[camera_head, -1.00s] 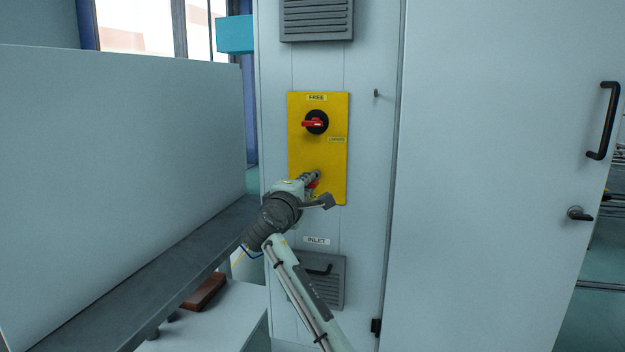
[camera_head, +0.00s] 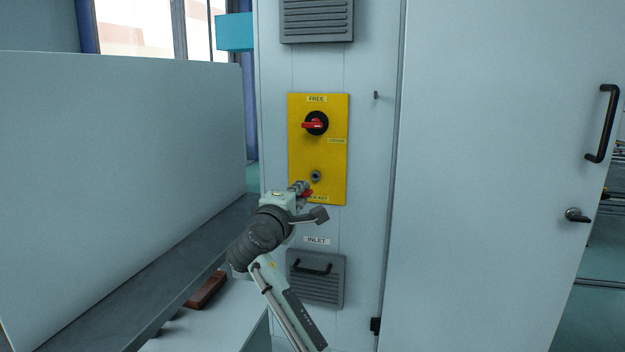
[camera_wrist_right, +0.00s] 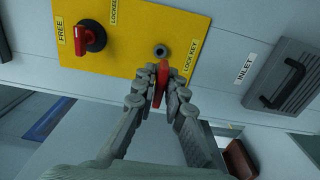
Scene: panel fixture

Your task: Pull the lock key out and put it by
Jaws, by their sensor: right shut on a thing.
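The yellow panel (camera_head: 335,160) is on the cabinet front, with a red rotary switch (camera_head: 315,123) near its top and a round lock hole (camera_head: 316,175) lower down. My right gripper (camera_head: 301,187) is in front of the panel's lower part, below and left of the lock. It is shut on the red lock key (camera_head: 308,193). In the right wrist view the key (camera_wrist_right: 160,81) stands between the fingers (camera_wrist_right: 161,85), apart from the lock (camera_wrist_right: 160,51), which is empty. The switch's red handle (camera_wrist_right: 83,37) also shows there. My left gripper is not in view.
A small hook (camera_head: 376,95) sticks out right of the panel. An inlet vent (camera_head: 316,278) is below it. A grey-edged partition (camera_head: 120,180) stands at left, with a white surface (camera_head: 225,310) bearing a brown block (camera_head: 207,290). A door (camera_head: 500,180) is at right.

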